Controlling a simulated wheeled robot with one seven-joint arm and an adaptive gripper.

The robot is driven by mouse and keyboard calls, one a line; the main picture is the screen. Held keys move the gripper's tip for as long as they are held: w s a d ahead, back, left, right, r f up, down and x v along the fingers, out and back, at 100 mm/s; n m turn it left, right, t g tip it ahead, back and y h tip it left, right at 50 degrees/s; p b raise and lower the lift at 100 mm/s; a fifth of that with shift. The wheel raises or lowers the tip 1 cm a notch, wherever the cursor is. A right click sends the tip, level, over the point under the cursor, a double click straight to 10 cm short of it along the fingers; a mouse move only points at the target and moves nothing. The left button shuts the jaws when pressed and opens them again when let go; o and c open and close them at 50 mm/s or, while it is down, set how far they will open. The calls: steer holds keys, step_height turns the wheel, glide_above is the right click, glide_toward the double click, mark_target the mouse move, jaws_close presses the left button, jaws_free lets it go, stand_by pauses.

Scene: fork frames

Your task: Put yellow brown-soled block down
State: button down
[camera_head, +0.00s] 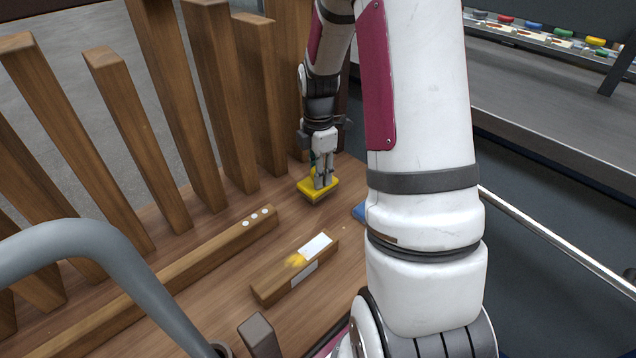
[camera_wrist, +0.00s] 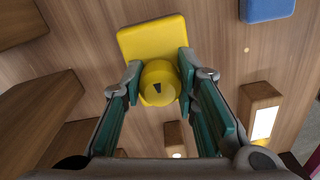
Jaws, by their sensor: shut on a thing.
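The yellow block (camera_head: 309,191) is at the far end of the wooden surface, under my gripper (camera_head: 321,183). In the wrist view the yellow block (camera_wrist: 152,36) shows a flat square base with a round yellow knob (camera_wrist: 160,82) on top. My gripper (camera_wrist: 160,84) is shut on the knob, one finger on each side. The brown sole is hard to make out from these angles. I cannot tell whether the block's underside touches the wood.
Upright wooden slats (camera_head: 222,95) stand close on the left and behind. A wooden bar with white labels (camera_head: 316,245) lies nearer. A blue piece (camera_head: 359,211) is right of the block, partly hidden by my arm; it also shows in the wrist view (camera_wrist: 266,9).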

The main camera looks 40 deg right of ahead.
steer(key=shift+f+b, duration=0.3)
steer(key=shift+f, duration=0.9)
steer(key=shift+f, duration=0.1)
steer(key=c, duration=1.2)
jaws_free()
steer(key=shift+c, duration=0.2)
